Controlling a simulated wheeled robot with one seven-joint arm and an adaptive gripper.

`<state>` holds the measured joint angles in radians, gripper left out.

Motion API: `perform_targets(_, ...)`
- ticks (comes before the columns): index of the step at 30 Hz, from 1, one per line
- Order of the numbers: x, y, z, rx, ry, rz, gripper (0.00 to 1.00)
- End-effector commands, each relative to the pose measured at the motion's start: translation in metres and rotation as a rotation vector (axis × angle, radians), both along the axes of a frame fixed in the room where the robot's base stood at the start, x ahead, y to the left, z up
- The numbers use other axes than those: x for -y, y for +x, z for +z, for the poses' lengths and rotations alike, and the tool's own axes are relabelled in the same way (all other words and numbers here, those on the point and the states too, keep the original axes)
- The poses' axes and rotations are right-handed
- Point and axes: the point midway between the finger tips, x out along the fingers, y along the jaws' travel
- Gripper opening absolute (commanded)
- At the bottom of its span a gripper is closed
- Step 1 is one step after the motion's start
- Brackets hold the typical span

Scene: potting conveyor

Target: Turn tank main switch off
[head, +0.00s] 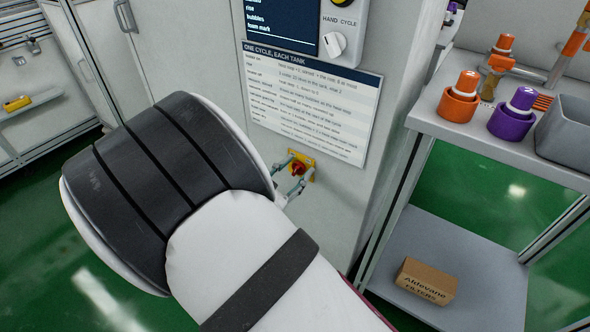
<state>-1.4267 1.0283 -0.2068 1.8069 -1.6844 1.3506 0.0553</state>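The tank main switch (298,168) is a small red knob on a yellow plate, low on the front of the light grey cabinet. It is partly hidden by my gripper, and I cannot read its position. My gripper (299,171) is right at the switch, with its thin grey fingers spread apart, one to the upper left of the red knob and one to the lower right. Whether the fingers touch the knob cannot be told. My wrist hides most of the gripper body.
Above the switch, the cabinet carries an instruction sheet (312,100), a hand cycle knob (334,44) and a dark screen (281,22). At right, a shelf unit (425,118) holds orange and purple items and a grey bin (566,130). A cardboard filter box (427,282) lies on its lower shelf.

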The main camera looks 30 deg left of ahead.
Motion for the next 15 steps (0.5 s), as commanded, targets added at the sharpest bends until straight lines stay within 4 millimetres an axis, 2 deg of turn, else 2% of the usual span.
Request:
perform_targets(1, 0.0000, 0.0000, 0.0000, 0.000, 0.000, 0.000, 0.22)
perform_targets(4, 0.0000, 0.0000, 0.0000, 0.000, 0.000, 0.000, 0.01)
perform_targets(15, -0.0008, 0.0000, 0.0013, -0.004, -0.045, 0.000, 0.01)
